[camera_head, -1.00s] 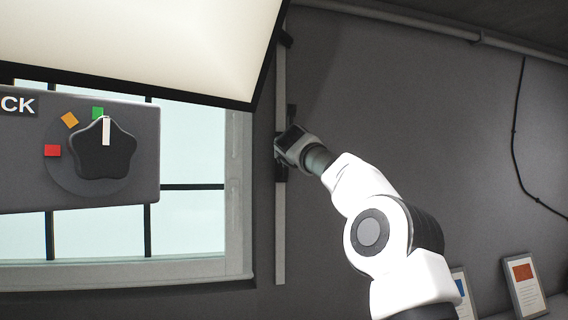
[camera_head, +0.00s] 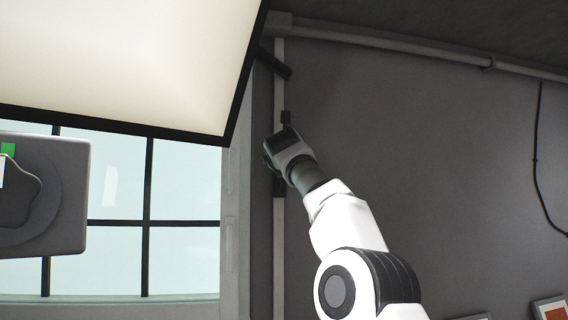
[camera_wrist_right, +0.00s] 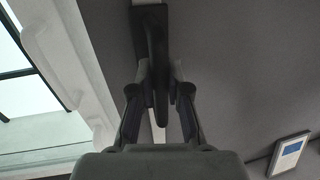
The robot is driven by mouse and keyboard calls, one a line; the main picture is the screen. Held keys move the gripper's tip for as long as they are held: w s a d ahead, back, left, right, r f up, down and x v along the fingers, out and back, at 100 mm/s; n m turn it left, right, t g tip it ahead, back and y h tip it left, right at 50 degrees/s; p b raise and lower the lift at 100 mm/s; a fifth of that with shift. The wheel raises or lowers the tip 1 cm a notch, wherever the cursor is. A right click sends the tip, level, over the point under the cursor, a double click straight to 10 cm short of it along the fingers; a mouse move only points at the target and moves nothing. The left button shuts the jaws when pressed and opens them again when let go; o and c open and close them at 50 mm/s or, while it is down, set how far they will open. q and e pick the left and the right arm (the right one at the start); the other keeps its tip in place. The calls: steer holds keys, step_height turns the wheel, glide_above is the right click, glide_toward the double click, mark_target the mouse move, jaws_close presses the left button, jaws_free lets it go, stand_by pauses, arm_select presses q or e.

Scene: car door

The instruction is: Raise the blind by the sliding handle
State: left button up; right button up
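The black sliding handle (camera_wrist_right: 152,45) sits on a pale vertical rail (camera_head: 279,250) at the window's right side. My right gripper (camera_head: 270,155) is at the rail, and black parts show above and below it. In the right wrist view, the fingers of my right gripper (camera_wrist_right: 160,80) stand on both sides of the handle and appear shut on it. The finger contact is partly hidden by the handle. A large cream panel with a black edge (camera_head: 120,55) hangs across the upper left; I cannot tell whether it is the blind. My left gripper is out of view.
The barred window (camera_head: 180,180) shows below the panel. A pipe (camera_head: 400,45) runs along the upper wall. A cable (camera_head: 542,160) hangs at right; the wall between is bare.

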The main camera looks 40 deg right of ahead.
steer(key=o, duration=0.3)
steer(key=shift+d, duration=0.1)
steer(key=shift+w+d+f, duration=0.1)
steer(key=shift+w+f, duration=0.05)
steer(key=shift+w, duration=0.1)
steer(key=shift+s, duration=0.1)
steer(key=v, duration=0.7)
steer(key=shift+s, duration=0.1)
